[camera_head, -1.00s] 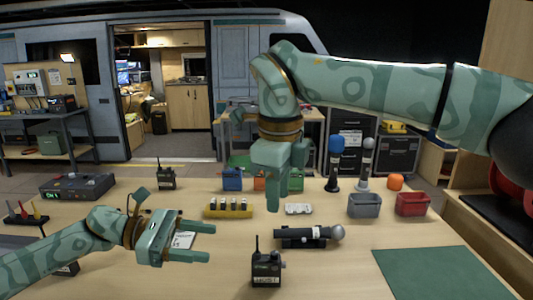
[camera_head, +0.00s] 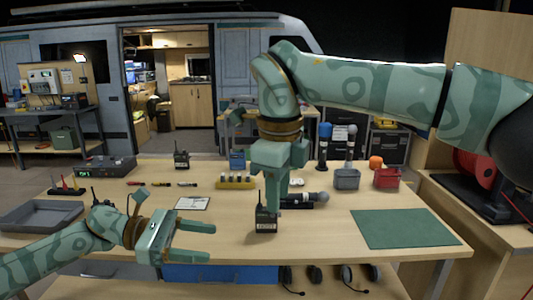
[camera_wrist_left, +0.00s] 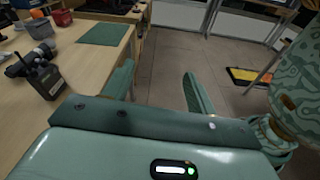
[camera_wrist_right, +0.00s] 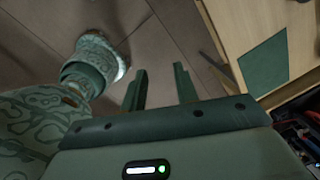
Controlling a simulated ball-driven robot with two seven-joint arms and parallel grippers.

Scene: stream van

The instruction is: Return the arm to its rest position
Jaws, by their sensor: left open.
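My left gripper (camera_head: 210,243) is low on the left in the head view, in front of the table's near edge. Its fingers are apart, and the left wrist view (camera_wrist_left: 155,88) shows only floor between them. My right arm reaches in from the right, raised and bent at the elbow, with its right gripper (camera_head: 284,195) hanging downward. In the head view its lower finger overlaps a black radio (camera_head: 265,222). The right wrist view (camera_wrist_right: 160,85) shows its fingers apart with bare floor between them.
The wooden table (camera_head: 330,222) carries a green mat (camera_head: 405,228), a grey bin (camera_head: 347,179), a red bin (camera_head: 387,178), a grey tray (camera_head: 40,216) and a yellow holder (camera_head: 235,183). A shelf below holds a blue box (camera_head: 220,273) and headsets. Open floor lies beneath both grippers.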

